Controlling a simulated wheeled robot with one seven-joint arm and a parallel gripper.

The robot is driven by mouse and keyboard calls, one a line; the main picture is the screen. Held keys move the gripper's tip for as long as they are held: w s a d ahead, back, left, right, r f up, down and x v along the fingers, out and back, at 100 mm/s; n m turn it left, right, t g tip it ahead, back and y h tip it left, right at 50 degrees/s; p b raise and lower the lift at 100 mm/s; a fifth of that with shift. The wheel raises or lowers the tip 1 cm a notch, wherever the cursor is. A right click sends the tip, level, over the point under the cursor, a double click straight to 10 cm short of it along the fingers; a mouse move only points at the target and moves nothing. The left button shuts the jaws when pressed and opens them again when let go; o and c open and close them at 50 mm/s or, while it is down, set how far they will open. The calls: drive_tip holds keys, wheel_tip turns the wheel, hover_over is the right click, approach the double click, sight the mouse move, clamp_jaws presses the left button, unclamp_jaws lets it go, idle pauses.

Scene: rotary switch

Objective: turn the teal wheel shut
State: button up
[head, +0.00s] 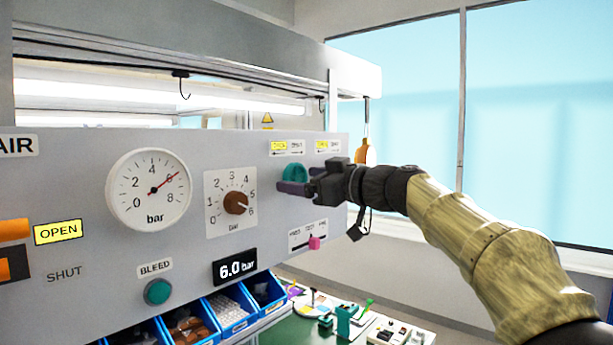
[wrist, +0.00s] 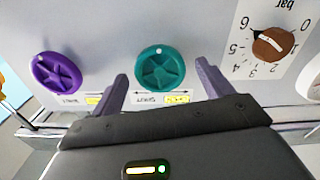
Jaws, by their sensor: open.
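The teal wheel (head: 294,173) is on the grey panel at the upper right, partly hidden behind my gripper in the head view. In the wrist view the teal wheel (wrist: 160,68) is fully visible, with a white dot near its top rim. My gripper (head: 292,188) is open in front of the panel. In the wrist view its two fingers (wrist: 162,84) stand to either side of the wheel, and the space between them is empty. I cannot tell whether a finger touches the wheel. OPEN/SHUT labels (head: 287,146) sit above it, with the OPEN one yellow.
A purple wheel (wrist: 56,72) is beside the teal one; my gripper hides it in the head view. A pink slider (head: 315,243) is below. Blue bins (head: 229,312) stand under the panel.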

drive_tip(key=shift+c, duration=0.2)
drive_tip(key=c, duration=1)
drive_tip(key=shift+o, duration=0.2)
